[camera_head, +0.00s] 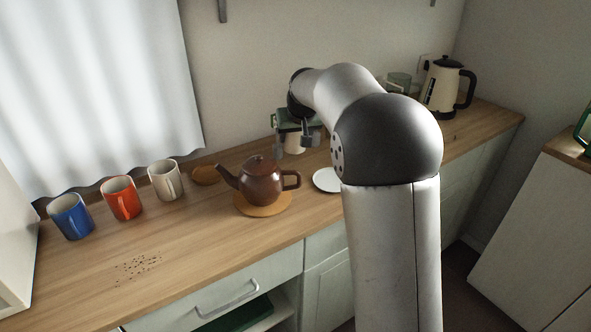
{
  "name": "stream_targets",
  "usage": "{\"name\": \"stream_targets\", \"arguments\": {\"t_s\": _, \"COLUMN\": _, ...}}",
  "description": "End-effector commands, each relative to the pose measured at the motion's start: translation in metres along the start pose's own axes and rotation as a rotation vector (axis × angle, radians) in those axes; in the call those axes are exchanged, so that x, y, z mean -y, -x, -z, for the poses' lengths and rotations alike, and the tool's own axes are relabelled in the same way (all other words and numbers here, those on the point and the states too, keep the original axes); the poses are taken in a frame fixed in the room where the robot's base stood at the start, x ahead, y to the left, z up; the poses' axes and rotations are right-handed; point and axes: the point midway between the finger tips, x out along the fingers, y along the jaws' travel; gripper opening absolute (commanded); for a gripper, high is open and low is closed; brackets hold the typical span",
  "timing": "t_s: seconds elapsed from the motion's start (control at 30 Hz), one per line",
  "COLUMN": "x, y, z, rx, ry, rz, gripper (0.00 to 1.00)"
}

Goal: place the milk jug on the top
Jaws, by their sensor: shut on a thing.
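My gripper (294,132) is behind and to the right of the teapot, partly hidden by my arm. It is shut on a small cream thing, which looks like the milk jug (294,143). Only part of the jug shows between the fingers. I cannot tell whether its base touches the wooden counter top (215,236) or hangs just above it. A white saucer-like disc (327,180) lies on the counter top in front and to the right of the jug, partly covered by my arm.
A brown teapot (261,183) stands on a round wooden mat (262,210). Blue (70,217), orange (121,199) and white (164,181) mugs line the back left. A kettle (441,88) stands far right. Dark crumbs (137,267) lie front left.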

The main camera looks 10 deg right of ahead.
Motion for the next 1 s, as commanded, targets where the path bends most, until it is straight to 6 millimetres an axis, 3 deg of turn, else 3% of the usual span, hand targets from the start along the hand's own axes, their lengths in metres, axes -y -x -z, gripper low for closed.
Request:
{"name": "stream_targets", "arguments": {"t_s": 0.2, "x": -0.001, "y": -0.031, "z": -0.020, "rx": 0.000, "ry": -0.001, "rz": 0.000, "gripper": 0.22}}
{"name": "stream_targets", "arguments": {"t_s": 0.7, "x": -0.001, "y": -0.070, "z": -0.045, "rx": -0.001, "ry": -0.001, "rz": -0.001, "gripper": 0.22}}
{"name": "stream_targets", "arguments": {"t_s": 1.0, "x": -0.001, "y": -0.072, "z": -0.046, "rx": -0.003, "ry": -0.001, "rz": -0.001, "gripper": 0.22}}
